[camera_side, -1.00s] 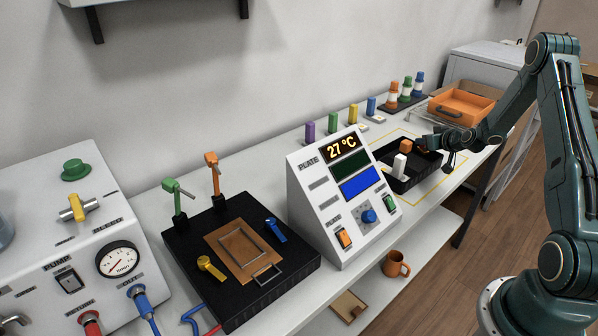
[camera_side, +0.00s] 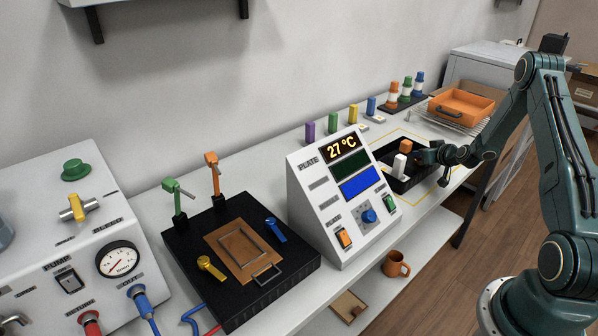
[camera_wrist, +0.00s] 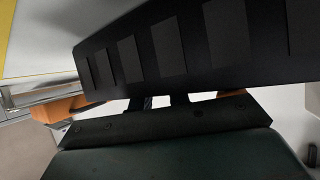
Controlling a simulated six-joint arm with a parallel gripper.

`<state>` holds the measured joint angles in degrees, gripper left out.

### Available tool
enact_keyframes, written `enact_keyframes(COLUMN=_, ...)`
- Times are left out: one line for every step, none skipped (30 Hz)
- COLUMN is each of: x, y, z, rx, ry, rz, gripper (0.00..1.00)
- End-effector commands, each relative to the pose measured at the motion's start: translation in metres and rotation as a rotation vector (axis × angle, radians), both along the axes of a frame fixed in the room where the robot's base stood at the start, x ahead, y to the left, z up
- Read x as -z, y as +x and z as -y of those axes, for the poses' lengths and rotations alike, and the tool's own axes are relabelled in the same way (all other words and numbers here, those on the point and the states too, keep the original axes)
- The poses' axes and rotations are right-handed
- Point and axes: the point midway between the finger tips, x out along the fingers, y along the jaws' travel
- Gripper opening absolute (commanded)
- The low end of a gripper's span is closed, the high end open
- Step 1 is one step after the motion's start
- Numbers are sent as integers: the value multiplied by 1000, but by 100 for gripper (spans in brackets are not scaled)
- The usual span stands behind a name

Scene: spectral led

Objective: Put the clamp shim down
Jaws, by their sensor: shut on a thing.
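My gripper (camera_side: 418,157) is low at the right side of a black tray (camera_side: 391,182) in the side view, beside an orange block (camera_side: 405,146) and a white block (camera_side: 400,163). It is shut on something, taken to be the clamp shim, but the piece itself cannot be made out.
The control box with the 27 °C display (camera_side: 362,205) stands left of the black tray. An orange tray (camera_side: 461,105) on a wire rack is behind my gripper. Several coloured pegs line the back. A brown mug (camera_side: 396,264) sits on the lower shelf.

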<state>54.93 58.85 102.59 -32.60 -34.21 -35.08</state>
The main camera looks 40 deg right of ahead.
Motion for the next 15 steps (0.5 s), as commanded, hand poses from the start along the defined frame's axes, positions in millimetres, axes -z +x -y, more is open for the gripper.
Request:
enact_keyframes(x=-1, y=0, z=0, rx=0, ry=0, rz=1, gripper=0)
enact_keyframes(x=-1, y=0, z=0, rx=0, ry=0, rz=1, gripper=0)
enact_keyframes(x=-1, y=0, z=0, rx=0, ry=0, rz=1, gripper=0)
enact_keyframes(x=0, y=0, z=0, rx=0, ry=0, rz=1, gripper=0)
enact_keyframes(x=0, y=0, z=0, rx=0, ry=0, rz=1, gripper=0)
enact_keyframes(x=1, y=0, z=0, rx=0, ry=0, rz=0, gripper=0)
enact_keyframes(x=1, y=0, z=0, rx=0, ry=0, rz=0, gripper=0)
enact_keyframes(x=2, y=0, z=0, rx=0, ry=0, rz=0, gripper=0)
enact_keyframes(x=3, y=0, z=0, rx=0, ry=0, rz=-1, gripper=20)
enact_keyframes(x=3, y=0, z=0, rx=0, ry=0, rz=0, gripper=25)
enact_keyframes(x=3, y=0, z=0, rx=0, ry=0, rz=0, gripper=31)
enact_keyframes(x=3, y=0, z=0, rx=0, ry=0, rz=-1, gripper=39)
enact_keyframes(x=3, y=0, z=0, rx=0, ry=0, rz=0, gripper=39)
enact_keyframes(x=3, y=0, z=0, rx=0, ry=0, rz=0, gripper=39)
enact_keyframes(x=2, y=0, z=0, rx=0, ry=0, rz=0, gripper=39)
